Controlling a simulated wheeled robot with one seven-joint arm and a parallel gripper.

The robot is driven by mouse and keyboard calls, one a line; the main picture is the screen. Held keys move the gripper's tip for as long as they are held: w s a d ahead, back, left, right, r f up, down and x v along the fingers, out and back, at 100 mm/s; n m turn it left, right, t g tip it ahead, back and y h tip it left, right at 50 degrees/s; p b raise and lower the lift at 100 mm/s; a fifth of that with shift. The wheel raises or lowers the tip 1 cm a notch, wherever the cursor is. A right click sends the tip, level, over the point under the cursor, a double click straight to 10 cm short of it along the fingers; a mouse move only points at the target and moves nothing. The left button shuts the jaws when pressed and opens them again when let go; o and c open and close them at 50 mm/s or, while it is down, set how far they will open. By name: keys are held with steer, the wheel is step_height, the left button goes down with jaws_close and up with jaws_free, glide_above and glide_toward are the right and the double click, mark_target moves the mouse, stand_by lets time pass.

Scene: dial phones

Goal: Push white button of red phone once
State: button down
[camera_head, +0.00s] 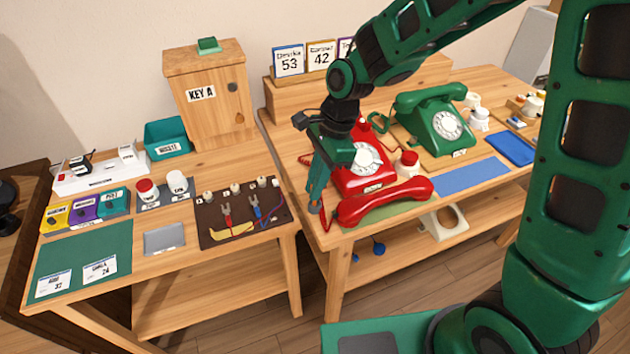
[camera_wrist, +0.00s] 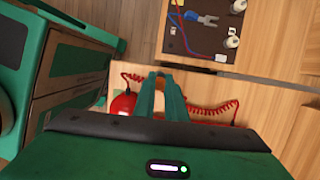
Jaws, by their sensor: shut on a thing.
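A button with a red top and white base (camera_head: 408,160) stands right of the phone. I cannot make out a separate white button on the red phone. My gripper (camera_head: 316,200) points down left of the phone.
A green phone (camera_head: 435,115) stands behind right, with white buttons (camera_head: 478,119) beside it. A blue mat (camera_head: 470,178) lies bare in front of it. The left table holds a tool board (camera_head: 225,238) and a wooden key cabinet (camera_head: 208,95). A gap separates the tables.

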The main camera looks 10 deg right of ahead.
steer(key=shift+f, duration=0.65)
steer(key=c, duration=1.7)
jaws_free()
steer(key=shift+r, duration=0.15)
steer(key=v, duration=1)
steer(key=shift+w+d+r, duration=0.1)
steer(key=shift+r, duration=0.15)
